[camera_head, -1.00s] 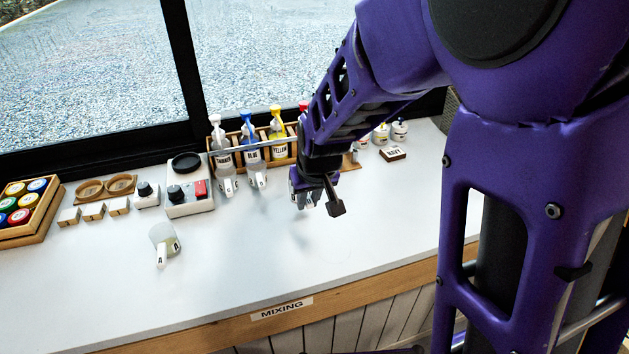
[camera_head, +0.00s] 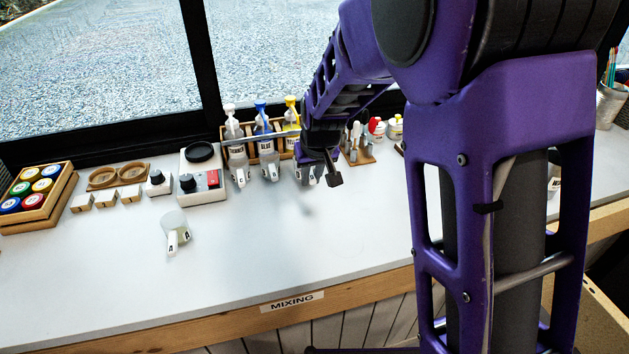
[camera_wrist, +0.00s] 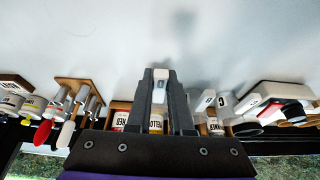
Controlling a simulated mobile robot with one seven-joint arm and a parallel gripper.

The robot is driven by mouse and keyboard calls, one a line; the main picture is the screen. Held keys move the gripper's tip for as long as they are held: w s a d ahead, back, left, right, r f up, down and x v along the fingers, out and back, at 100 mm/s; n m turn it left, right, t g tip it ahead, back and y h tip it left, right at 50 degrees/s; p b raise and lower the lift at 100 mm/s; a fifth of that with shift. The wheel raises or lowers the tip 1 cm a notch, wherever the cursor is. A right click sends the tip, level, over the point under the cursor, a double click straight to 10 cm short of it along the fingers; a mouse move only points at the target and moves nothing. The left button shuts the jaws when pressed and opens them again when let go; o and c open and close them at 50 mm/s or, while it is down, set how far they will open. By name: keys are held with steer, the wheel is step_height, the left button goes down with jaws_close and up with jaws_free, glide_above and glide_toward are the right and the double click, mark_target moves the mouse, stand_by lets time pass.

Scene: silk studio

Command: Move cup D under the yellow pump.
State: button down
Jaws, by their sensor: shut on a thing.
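My gripper (camera_head: 314,172) is at the front of the pump rack, low over the worktop. In the wrist view my gripper (camera_wrist: 161,78) is shut on a small white handle, which I take for cup D (camera_wrist: 161,87); its letter is too small to read surely. In the head view cup D (camera_head: 302,173) shows partly below the arm. The yellow pump (camera_head: 291,107) stands in the rack just behind and slightly left. Its yellow label (camera_wrist: 155,122) shows between my fingers. I cannot tell whether the cup stands directly beneath the spout or touches the worktop.
The blue pump (camera_head: 262,122) and a white-topped pump (camera_head: 233,125) stand to the left, with cups in front, one marked C (camera_head: 240,178). Cup A (camera_head: 174,232) stands alone farther left. A scale (camera_head: 204,185) is beside the rack.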

steer(key=shift+w+a+p, duration=0.1)
steer(key=shift+w+a, duration=0.15)
steer(key=shift+w, duration=0.5)
steer(key=shift+w+a+p, duration=0.15)
steer(key=shift+w+a, duration=0.05)
steer(key=shift+w, duration=0.6)
steer(key=shift+w+a+p, duration=0.1)
steer(key=shift+w+a, duration=0.15)
steer(key=shift+w, duration=0.5)
steer(key=shift+f+b, duration=0.45)
steer(key=shift+f, duration=0.2)
steer(key=c, duration=0.7)
jaws_free()
steer(key=shift+c, duration=0.2)
steer(key=shift+r, duration=0.1)
